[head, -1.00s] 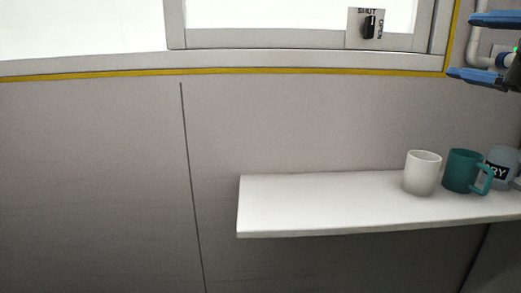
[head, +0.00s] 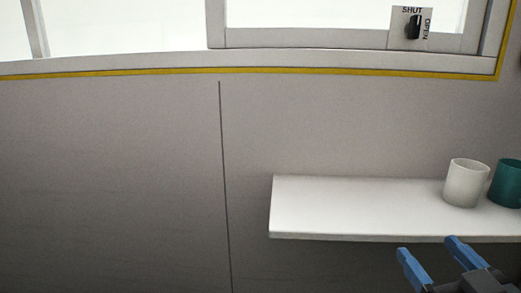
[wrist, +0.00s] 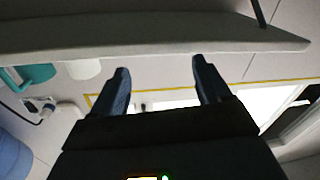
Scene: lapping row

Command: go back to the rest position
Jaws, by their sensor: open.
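My gripper (head: 430,254) is at the lower right of the head view, in front of the shelf's front edge. Its two blue fingers stand apart with nothing between them. In the wrist view my gripper (wrist: 160,75) also shows open and empty, with the underside of the shelf (wrist: 160,35) beyond the fingertips.
The white shelf (head: 350,205) carries a white mug (head: 466,183) and a teal mug (head: 507,184), which the right picture edge cuts. A window with a black SHUT/OPEN knob (head: 412,27) is above. The wall left of the shelf is bare.

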